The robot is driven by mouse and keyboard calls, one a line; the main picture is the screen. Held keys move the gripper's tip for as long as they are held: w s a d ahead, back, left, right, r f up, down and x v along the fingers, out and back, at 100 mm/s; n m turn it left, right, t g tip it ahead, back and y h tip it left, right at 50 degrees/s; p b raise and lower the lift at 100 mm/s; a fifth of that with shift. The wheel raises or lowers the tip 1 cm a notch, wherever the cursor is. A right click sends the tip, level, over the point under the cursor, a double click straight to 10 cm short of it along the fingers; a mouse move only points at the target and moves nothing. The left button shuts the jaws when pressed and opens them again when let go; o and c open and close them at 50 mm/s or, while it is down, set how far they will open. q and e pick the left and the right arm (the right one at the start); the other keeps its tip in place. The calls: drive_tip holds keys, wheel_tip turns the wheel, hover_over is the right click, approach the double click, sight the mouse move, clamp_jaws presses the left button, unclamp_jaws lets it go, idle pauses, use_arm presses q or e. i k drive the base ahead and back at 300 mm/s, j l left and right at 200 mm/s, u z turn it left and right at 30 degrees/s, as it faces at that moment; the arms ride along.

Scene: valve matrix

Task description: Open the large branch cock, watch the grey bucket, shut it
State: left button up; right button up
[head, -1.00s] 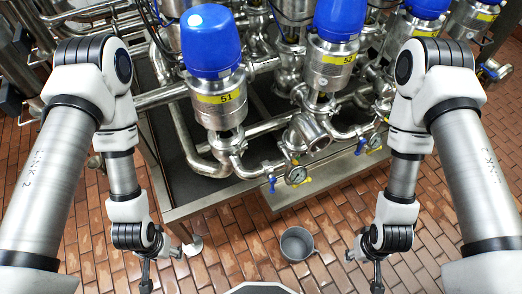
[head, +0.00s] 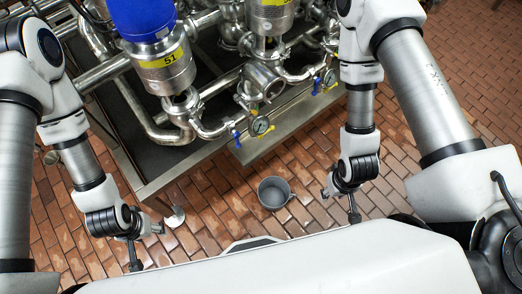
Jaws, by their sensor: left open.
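The grey bucket (head: 274,203) stands upright on the brick floor in front of the steel skid. Its inside looks grey, and I see no stream running into it. A second blue-handled cock (head: 315,86) sits further right. I cannot tell from their size which is the large branch cock. My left gripper (head: 136,262) is open and empty, low at the left, apart from the skid. My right gripper (head: 354,215) hangs right of the bucket, touching nothing; its jaws are too small to read.
Brick floor is clear around the bucket and at right.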

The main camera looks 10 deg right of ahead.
sight(237, 135)
drive_tip(key=k+l, duration=0.3)
drive_tip(key=k, duration=0.2)
drive_tip(key=k+l+z, duration=0.15)
drive_tip(key=k+l, duration=0.15)
drive_tip(key=k, duration=0.25)
